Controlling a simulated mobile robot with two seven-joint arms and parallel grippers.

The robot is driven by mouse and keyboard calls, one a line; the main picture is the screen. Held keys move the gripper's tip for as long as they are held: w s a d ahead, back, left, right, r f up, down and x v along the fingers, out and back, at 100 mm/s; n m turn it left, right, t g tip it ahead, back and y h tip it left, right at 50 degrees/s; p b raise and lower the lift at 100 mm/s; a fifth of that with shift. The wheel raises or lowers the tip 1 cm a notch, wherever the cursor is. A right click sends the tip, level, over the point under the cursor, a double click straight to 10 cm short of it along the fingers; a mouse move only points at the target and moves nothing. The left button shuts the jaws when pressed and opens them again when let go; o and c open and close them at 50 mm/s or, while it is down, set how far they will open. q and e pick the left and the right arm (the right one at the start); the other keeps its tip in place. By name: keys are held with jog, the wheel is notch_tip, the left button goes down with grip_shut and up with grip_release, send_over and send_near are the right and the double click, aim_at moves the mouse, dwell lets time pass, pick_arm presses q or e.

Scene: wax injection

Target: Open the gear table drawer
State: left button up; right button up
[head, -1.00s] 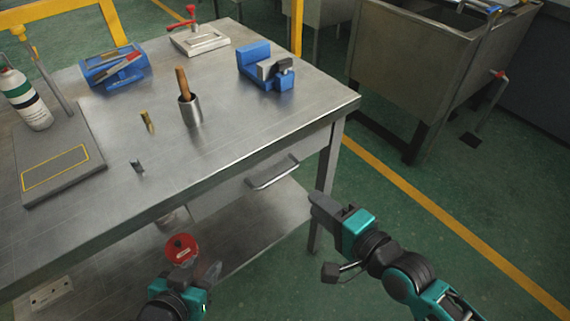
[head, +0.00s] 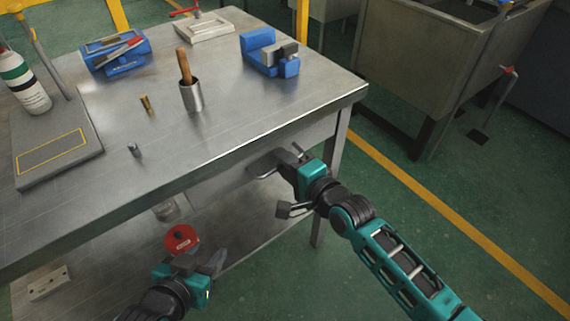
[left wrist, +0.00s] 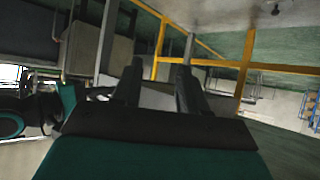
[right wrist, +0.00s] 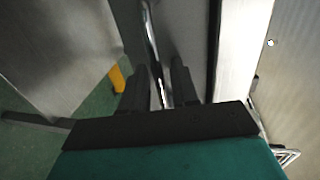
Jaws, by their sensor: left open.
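The gear table (head: 230,125) is a steel workbench with a drawer (head: 222,188) under its front edge. The drawer looks shut. My right gripper (head: 272,164) is at the drawer's front and mostly covers the handle in the head view. In the right wrist view the handle (right wrist: 150,35) is a shiny bar running between my two fingers (right wrist: 159,75). The fingers lie close on both sides of it; whether they press on it is unclear. My left gripper (head: 215,262) is open and empty, low in front of the table; its fingers also show in the left wrist view (left wrist: 160,72).
On the tabletop stand a cup with a wooden-handled tool (head: 190,95), a blue vise (head: 270,55), a blue tool holder (head: 115,52) and a bottle (head: 28,85). A red round object (head: 181,240) is near the lower shelf. A steel sink (head: 425,65) stands at right; floor in front is clear.

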grip_shut()
dwell(0.3)
dwell(0.3)
